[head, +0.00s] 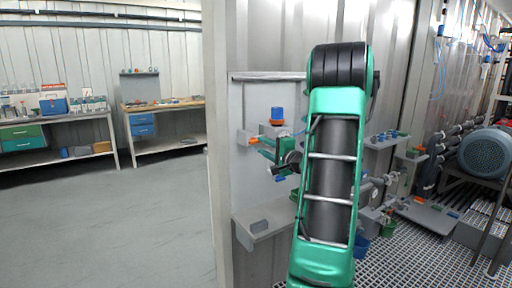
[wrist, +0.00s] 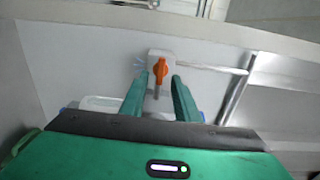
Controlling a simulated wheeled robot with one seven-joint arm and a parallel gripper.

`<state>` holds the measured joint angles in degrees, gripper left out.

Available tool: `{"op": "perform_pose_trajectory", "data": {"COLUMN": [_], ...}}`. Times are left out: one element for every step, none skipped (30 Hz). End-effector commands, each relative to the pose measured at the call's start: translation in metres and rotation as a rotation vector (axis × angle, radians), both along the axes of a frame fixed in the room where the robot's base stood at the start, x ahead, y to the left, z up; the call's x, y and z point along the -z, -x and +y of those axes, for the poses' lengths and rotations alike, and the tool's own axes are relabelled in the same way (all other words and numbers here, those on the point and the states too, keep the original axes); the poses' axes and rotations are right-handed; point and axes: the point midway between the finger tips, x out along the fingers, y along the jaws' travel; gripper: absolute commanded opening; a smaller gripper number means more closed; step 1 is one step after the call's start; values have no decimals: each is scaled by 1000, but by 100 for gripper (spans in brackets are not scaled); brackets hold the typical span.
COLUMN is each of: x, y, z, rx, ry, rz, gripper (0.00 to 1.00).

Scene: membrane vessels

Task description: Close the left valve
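An orange valve handle (wrist: 160,70) sits on a light grey block (wrist: 153,56) on the pale panel in the wrist view. The handle points roughly up and down in the picture. My gripper (wrist: 160,77) is open, with one green finger on each side of the handle; I cannot tell whether either finger touches it. In the head view my gripper (head: 263,143) is at the panel, beside the orange handle (head: 253,140) at the left. The fingers and my arm partly cover the valve and the panel there.
A grey shelf (head: 262,228) juts out below. More piping and valves (head: 385,185) lie right of my arm. Workbenches (head: 60,130) stand far left, with open floor before them.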

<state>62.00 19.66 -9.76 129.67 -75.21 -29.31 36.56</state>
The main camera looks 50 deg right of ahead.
Motion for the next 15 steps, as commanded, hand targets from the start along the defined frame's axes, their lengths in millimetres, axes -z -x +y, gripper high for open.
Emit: {"op": "perform_pose_trajectory", "data": {"x": [0,0,0,0,0,0,0,0,0,0,0,0,0,0,0], "y": [11,17,24,29,33,39,43,47,51,54,56,58,60,61,61], "z": [1,3,4,6,7,9,10,11,12,12,13,14,15,15,16], "rx": [5,5,4,4,3,4,4,3,2,2,2,1,0,0,-1], "ry": [-2,-2,-2,-1,-2,-1,-2,-2,-1,0,-1,-1,-1,-1,0], "rz": [0,0,0,0,-1,-1,-1,0,1,0,0,-1,0,0,0], "gripper": [29,29,29,29,29,29,29,29,29,29,29,29,29,29,29]}}
